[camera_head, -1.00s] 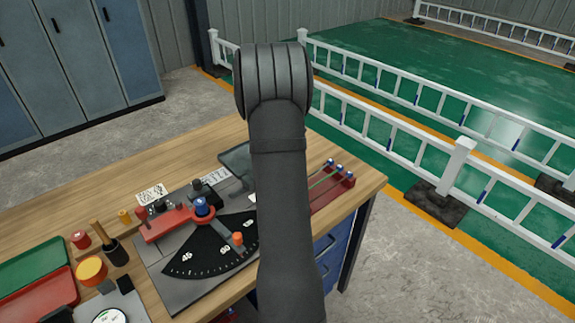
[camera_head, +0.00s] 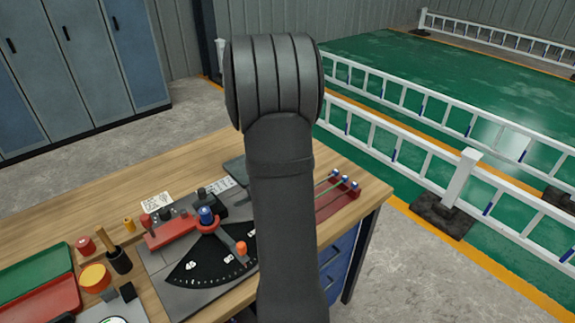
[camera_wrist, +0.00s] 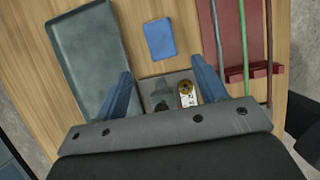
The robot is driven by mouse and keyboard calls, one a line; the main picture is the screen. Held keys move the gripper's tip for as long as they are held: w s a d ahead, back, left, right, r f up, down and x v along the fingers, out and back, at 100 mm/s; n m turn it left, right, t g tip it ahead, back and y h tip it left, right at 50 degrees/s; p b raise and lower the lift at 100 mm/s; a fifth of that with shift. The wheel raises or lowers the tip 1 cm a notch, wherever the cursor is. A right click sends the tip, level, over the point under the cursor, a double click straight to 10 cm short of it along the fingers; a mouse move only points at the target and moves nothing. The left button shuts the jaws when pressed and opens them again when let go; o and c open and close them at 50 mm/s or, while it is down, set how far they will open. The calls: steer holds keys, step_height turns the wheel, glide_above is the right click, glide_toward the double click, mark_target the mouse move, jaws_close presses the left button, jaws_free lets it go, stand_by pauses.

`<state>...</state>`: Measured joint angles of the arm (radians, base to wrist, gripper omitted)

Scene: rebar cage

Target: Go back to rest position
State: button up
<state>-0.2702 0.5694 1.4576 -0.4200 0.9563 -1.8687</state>
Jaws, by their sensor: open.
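My gripper (camera_wrist: 165,84) shows in the wrist view with its two blue fingers spread apart and nothing held between them. It is above the wooden bench (camera_wrist: 185,55). Part of a grey device with a brass-coloured round piece (camera_wrist: 187,88) shows below, between the fingers. In the head view my dark arm rises in the middle and hides the gripper and part of the bench.
A grey tray (camera_wrist: 85,60), a blue pad (camera_wrist: 160,39) and a red rack (camera_wrist: 262,70) with rods lie below. The bending device with a black angle dial (camera_head: 215,262) and red and green trays (camera_head: 40,300) are on the bench. White fencing (camera_head: 430,150) stands behind.

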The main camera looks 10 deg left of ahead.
steer(key=shift+s+a+r, duration=0.15)
steer(key=shift+s+r, duration=0.05)
steer(key=shift+r, duration=0.45)
steer(key=x, duration=1.2)
steer(key=shift+f, duration=0.15)
step_height(320, 180, up, 2)
steer(key=shift+r, duration=0.85)
